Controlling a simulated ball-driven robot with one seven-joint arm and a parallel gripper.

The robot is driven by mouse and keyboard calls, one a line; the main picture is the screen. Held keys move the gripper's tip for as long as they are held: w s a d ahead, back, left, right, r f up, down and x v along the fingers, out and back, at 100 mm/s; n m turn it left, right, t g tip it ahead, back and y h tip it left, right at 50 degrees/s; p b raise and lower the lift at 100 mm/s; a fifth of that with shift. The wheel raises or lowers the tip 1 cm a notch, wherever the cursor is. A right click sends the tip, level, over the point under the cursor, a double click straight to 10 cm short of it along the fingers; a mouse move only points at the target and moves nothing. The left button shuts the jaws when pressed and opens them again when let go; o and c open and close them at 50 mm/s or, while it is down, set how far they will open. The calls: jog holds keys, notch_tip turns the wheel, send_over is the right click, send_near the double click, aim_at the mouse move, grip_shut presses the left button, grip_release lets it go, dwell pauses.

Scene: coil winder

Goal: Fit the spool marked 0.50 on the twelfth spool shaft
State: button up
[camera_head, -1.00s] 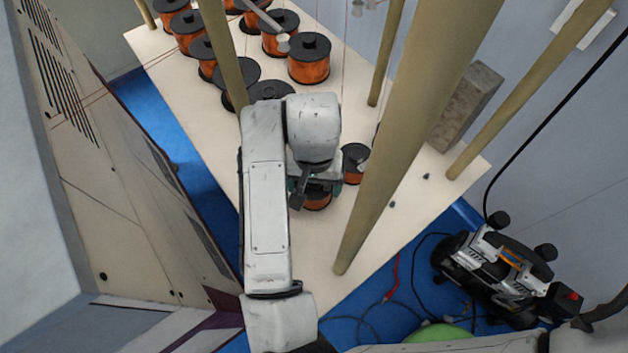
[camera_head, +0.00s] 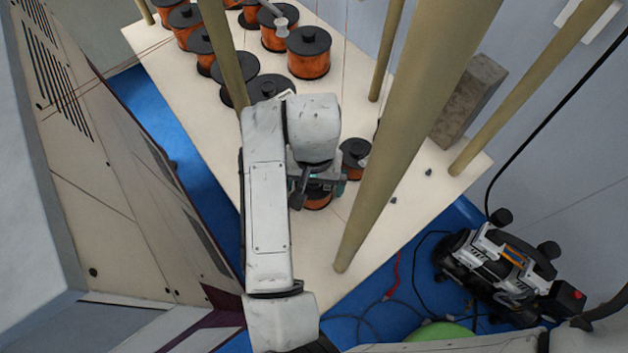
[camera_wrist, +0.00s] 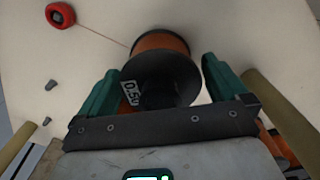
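The spool marked 0.50 (camera_wrist: 160,52) has orange-copper wire and black flanges, with a white label on the near flange. In the wrist view it lies between the green fingers of my gripper (camera_wrist: 162,85), which are spread wide with a gap visible on each side. In the head view the spool (camera_head: 317,202) is partly hidden under my gripper (camera_head: 318,183), near the front of the cream table. I cannot make out which shaft is the twelfth.
Several copper spools (camera_head: 308,55) stand at the back left of the table (camera_head: 300,262). Another spool (camera_head: 355,155) stands right of my gripper. Tan posts (camera_head: 405,140) rise close by on the right. Small dark pegs (camera_head: 393,200) and a grey block (camera_head: 470,103) sit farther right.

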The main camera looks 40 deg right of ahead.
notch_tip(320, 180, up, 11)
jog(key=shift+f+p, duration=0.1)
jog(key=shift+p, duration=0.45)
dwell(0.4)
